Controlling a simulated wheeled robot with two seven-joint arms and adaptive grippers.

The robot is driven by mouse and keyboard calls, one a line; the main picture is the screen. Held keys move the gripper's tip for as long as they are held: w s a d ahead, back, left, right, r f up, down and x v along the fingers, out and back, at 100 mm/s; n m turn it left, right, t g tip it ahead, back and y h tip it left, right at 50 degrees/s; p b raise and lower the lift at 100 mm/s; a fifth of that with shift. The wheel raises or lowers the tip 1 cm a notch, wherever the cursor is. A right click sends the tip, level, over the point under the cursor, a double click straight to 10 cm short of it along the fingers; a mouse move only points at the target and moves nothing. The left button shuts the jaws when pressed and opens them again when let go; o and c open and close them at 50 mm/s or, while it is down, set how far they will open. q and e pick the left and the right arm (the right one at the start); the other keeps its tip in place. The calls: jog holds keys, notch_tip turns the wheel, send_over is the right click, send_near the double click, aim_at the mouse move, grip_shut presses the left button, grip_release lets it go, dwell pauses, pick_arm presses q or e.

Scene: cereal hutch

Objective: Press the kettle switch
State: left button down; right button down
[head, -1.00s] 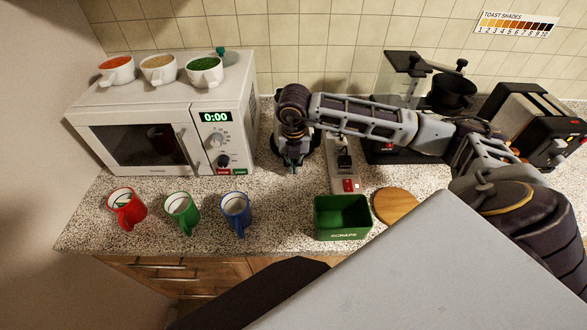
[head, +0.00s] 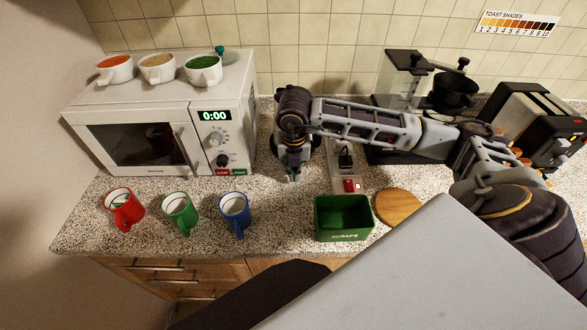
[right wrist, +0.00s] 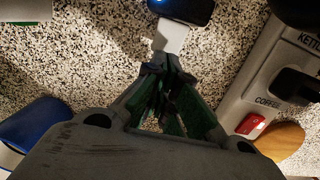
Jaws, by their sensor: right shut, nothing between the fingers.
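The kettle is mostly hidden behind my right wrist in the head view. In the right wrist view, a dark part (right wrist: 190,10) with a blue light shows at the top edge, and a pale tab (right wrist: 172,36) sticks out of it; this looks like the kettle's base and switch. My right gripper (head: 292,177) points down over the counter, shut and empty. In the right wrist view its fingertips (right wrist: 165,62) are together right at the pale tab; I cannot tell whether they touch it. My left gripper is not in view.
A power strip (head: 347,184) with a red switch lies right of the gripper. A green scraps box (head: 342,232), a wooden disc (head: 398,207) and a blue mug (head: 235,212) stand in front. The microwave (head: 140,115) is at left, the coffee maker (head: 400,85) at back right.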

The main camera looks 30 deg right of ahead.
jog(key=shift+s+a+r, duration=0.15)
jog(key=shift+s+a, duration=0.05)
jog(key=shift+s, duration=0.15)
jog(key=shift+w, duration=0.1)
notch_tip(320, 180, up, 12)
jog(key=s, duration=0.1)
jog(key=shift+a, duration=0.25)
dwell(0.4)
dwell(0.6)
notch_tip(320, 180, up, 9)
jog(key=p, duration=0.9)
jog(key=shift+r+p, duration=0.5)
jog(key=shift+p, duration=0.1)
jog(key=shift+f, duration=0.1)
